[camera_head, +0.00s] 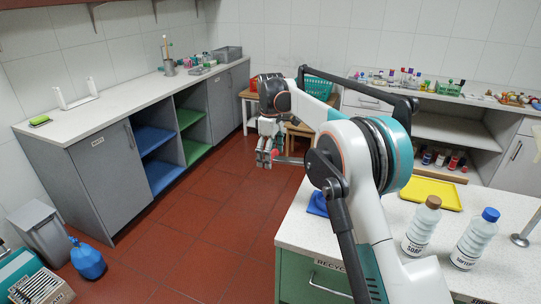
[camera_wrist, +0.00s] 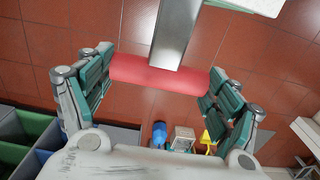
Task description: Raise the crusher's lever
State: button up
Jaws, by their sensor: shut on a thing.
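The lever's red grip (camera_wrist: 136,72) lies crosswise between the two teal-padded fingers of my gripper (camera_wrist: 160,76), with a finger at each end. A flat metal bar (camera_wrist: 176,30) runs from the grip's middle to the top edge of the wrist view. In the head view my gripper (camera_head: 267,156) is beyond the right counter's near left corner, over the floor. A little red of the grip shows beside it, and the bar (camera_head: 291,160) reaches right until my arm hides it. The crusher's body cannot be made out behind my arm.
A long grey counter (camera_head: 130,109) stands at the left. The red floor (camera_head: 205,225) between is clear.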

jog(key=s+d+r+t+y+p, duration=0.1)
jog(key=d+r+y+p, duration=0.3)
jog(key=r, duration=0.8)
jog(key=s+d+r+t+y+p, duration=0.15)
jog(key=r+y+p, duration=0.35)
jog(key=r, duration=0.7)
jog(key=s+d+r+t+y+p, duration=0.1)
jog(key=d+r, duration=0.3)
jog(key=d, duration=0.4)
jog(key=s+d+r+t+y+p, duration=0.1)
jog(key=s+d+r+y, duration=0.2)
jog(key=d, duration=0.5)
jog(key=s+d+r+t+y+p, duration=0.1)
jog(key=s+d+r+y, duration=0.1)
jog(key=s+d+r, duration=0.2)
jog(key=shift+d+r, duration=1.75)
jog(key=shift+d, duration=0.25)
jog(key=shift+s, duration=0.15)
jog(key=o, duration=1.4)
jog(key=shift+o, duration=0.2)
